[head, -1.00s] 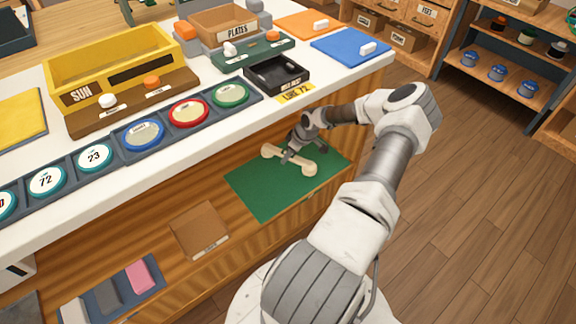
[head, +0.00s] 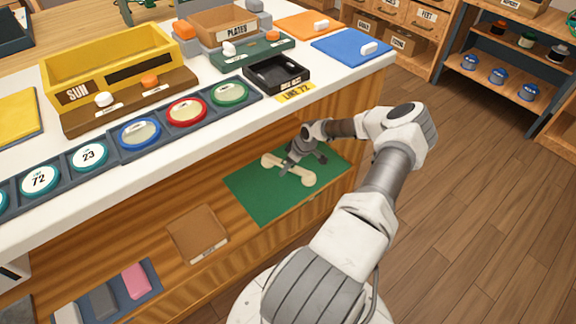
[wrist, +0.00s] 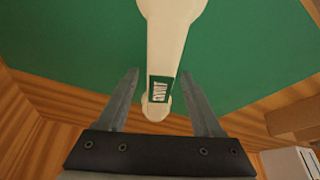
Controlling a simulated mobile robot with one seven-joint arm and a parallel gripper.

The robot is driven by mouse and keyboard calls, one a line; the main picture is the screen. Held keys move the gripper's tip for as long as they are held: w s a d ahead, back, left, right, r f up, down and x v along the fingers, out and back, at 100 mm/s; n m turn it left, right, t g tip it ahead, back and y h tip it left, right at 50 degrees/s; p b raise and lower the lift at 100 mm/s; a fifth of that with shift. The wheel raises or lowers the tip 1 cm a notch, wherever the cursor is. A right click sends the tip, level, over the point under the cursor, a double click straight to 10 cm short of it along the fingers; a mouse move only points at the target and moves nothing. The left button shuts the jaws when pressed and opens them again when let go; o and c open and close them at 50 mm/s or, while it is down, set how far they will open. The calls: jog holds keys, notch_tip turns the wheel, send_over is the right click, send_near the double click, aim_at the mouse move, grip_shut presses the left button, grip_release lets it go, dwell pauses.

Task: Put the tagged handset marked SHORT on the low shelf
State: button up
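A cream handset (head: 290,170) lies on the green mat (head: 258,200) on the low shelf under the counter. In the wrist view the handset (wrist: 170,40) runs away from my gripper, with a small green-edged tag (wrist: 159,90) near its close end. The tag's lettering is sideways and too small to read surely. My gripper (wrist: 160,73) is open, one finger on each side of the handset, with gaps between. In the head view my gripper (head: 302,164) is low over the mat and hides part of the handset.
A brown labelled panel (head: 197,234) and a tray with pink and grey blocks (head: 118,290) are farther left on the shelf. The white counter (head: 300,98) overhangs it, holding dials, a black tray (head: 276,75) and a yellow bin (head: 110,62). The floor at right is clear.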

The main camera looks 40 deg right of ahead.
jog(key=p+v, duration=0.3)
jog(key=v, duration=0.4)
jog(key=shift+s+r, duration=0.1)
jog(key=shift+r, duration=0.25)
dwell(0.4)
